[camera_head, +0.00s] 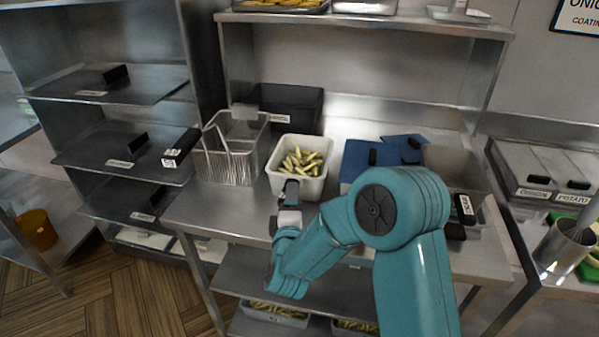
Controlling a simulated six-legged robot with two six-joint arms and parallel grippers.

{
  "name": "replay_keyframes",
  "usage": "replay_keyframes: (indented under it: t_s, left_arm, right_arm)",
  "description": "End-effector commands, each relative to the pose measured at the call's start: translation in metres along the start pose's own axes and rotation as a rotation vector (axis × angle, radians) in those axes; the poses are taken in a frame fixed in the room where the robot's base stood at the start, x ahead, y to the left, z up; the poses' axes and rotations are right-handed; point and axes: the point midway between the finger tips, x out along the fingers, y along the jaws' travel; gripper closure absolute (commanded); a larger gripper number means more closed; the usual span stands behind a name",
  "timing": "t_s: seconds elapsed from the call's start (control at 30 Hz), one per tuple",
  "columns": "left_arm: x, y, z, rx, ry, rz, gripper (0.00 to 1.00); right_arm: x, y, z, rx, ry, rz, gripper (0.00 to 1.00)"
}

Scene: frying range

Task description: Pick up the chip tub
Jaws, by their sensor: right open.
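The chip tub (276,151) is a white open container filled with pale yellow cut chips (302,161). It stands on the steel worktop, right of the wire fryer basket. My right gripper (290,186) is at the end of the teal arm, at the near side of the tub, and overlaps its lower front edge in the picture. It is open with nothing visible between its jaws. I cannot tell whether it touches the tub. My left gripper is not in view.
A wire fryer basket (222,168) stands close on the tub's left. A black bin (298,105) is behind, and blue lids (357,158) are to the right. The steel worktop (225,205) is clear at front left. A shelf (400,22) runs above.

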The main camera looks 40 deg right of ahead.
Motion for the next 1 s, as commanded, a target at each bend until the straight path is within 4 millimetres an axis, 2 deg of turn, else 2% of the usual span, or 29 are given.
replay_keyframes:
  t_s: [0.1,0.2,0.43,0.47,0.6,0.63,1.0]
  left_arm:
    - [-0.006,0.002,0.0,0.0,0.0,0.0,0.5]
    - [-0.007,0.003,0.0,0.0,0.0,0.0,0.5]
    - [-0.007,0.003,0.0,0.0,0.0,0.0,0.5]
    - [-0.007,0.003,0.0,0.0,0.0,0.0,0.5]
    - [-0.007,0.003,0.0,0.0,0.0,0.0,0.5]
    - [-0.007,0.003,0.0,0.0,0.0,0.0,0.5]
    - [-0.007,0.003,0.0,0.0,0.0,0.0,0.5]
  right_arm:
    - [0.02,0.002,0.002,-0.001,-0.003,0.001,0.45]
    - [0.029,0.001,0.002,-0.002,-0.002,0.0,0.45]
    - [0.031,0.001,0.001,-0.002,0.0,0.001,0.45]
    - [0.031,0.001,0.001,-0.002,0.0,0.001,0.48]
    - [0.031,0.001,0.001,-0.002,0.0,0.0,0.94]
    - [0.031,0.001,0.001,-0.002,-0.001,0.0,1.0]
    - [0.031,0.004,0.001,0.0,-0.001,0.004,1.0]
